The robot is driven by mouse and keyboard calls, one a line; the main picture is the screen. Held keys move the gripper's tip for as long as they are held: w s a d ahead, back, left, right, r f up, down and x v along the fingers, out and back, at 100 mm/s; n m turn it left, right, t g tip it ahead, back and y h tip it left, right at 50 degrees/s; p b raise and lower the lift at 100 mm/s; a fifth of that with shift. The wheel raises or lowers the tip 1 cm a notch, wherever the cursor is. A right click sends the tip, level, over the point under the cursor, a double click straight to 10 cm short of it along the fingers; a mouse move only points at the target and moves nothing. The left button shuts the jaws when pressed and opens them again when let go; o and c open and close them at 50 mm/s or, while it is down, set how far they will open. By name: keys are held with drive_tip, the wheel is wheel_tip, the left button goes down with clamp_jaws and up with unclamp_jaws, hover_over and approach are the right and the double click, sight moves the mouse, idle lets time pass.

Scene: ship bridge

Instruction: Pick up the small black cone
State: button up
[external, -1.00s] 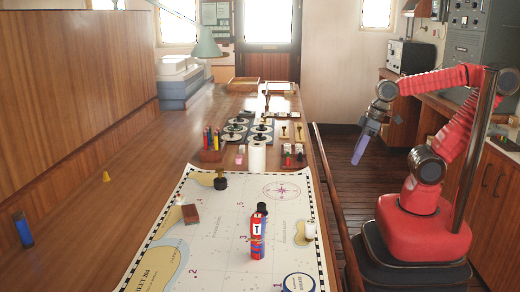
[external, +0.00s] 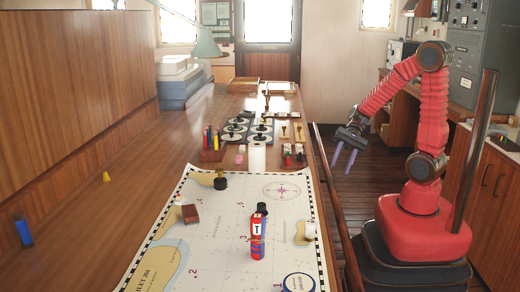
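I cannot clearly make out a small black cone in the external view. Small dark pieces stand on the dark square plates with pale discs (external: 236,128) in the middle of the long table; their shapes are too small to tell. A dark knob-like piece (external: 220,182) stands at the chart's far left. A small cone (external: 106,176) on the left of the table is yellow. My gripper (external: 342,163) hangs over the floor to the right of the table, with two purple fingers apart and nothing between them. It touches nothing.
The chart (external: 205,235) carries a red can (external: 257,237), a red-brown block (external: 190,214), a white piece (external: 310,230) and a round blue-rimmed tin (external: 298,283). A pen holder (external: 213,154) and a white cylinder (external: 257,158) stand beyond it. A wooden rail (external: 335,215) runs along the table's right side.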

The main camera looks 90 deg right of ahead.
drive_tip(key=w+d+m+t, duration=0.1)
drive_tip(key=d+m+t, duration=0.1)
drive_tip(key=d, duration=0.1)
drive_tip(key=w+d+m+t, duration=0.1)
drive_tip(key=d+m+t, duration=0.2)
drive_tip(key=d+m, duration=0.2)
drive_tip(key=shift+w+d+t, duration=0.3)
drive_tip(key=shift+w+t, duration=0.1)
drive_tip(key=d+m+t+h, duration=0.1)
drive_tip(key=d+m, duration=0.1)
drive_tip(key=d, duration=0.1)
drive_tip(key=d+m+t+h, duration=0.1)
drive_tip(key=d+m+t, duration=0.1)
drive_tip(key=d, duration=0.2)
drive_tip(key=d+f+m+t+h, duration=0.1)
drive_tip(key=d+m+t, duration=0.1)
drive_tip(key=d, duration=0.1)
drive_tip(key=shift+s+d+m+h, duration=0.15)
drive_tip(key=shift+s+m+h, duration=0.15)
drive_tip(key=shift+w, duration=0.15)
approach(300, 154)
drive_tip(key=x, duration=0.2)
drive_tip(key=shift+w+d+f, duration=0.1)
drive_tip(key=shift+w, duration=0.3)
drive_tip(key=shift+x, duration=0.85)
drive_tip(key=shift+x, duration=2.65)
drive_tip(key=shift+c, duration=0.4)
